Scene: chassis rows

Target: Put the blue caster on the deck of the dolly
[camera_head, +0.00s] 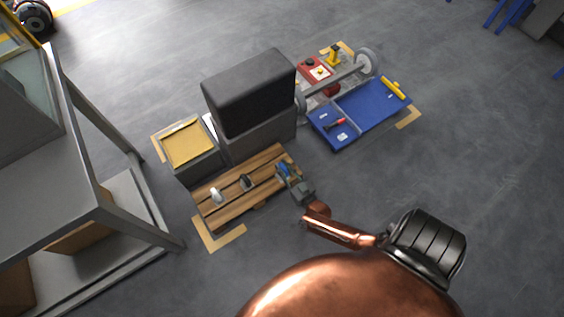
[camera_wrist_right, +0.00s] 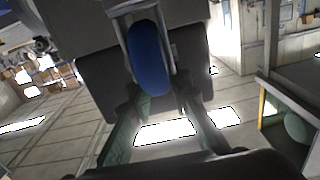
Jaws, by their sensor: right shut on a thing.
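The dolly's wooden plank deck (camera_head: 228,208) lies low on the floor in the head view. My right gripper (camera_head: 288,177) is at the deck's right end and is shut on the blue caster (camera_head: 282,168). In the right wrist view the blue caster (camera_wrist_right: 149,58) shows as a blue wheel between the fingers of the gripper (camera_wrist_right: 150,88). I cannot tell whether the caster touches the deck or is just above it. A white caster-like piece (camera_head: 216,194) and a dark one (camera_head: 246,182) stand on the deck to the left. My left gripper is not in view.
A tall black-and-grey block (camera_head: 250,95) and a box with a yellow top (camera_head: 187,145) stand behind the deck. A blue tray (camera_head: 372,112) and an axle with wheels (camera_head: 335,82) lie beyond. A grey table (camera_head: 65,190) stands at left. The floor at right is clear.

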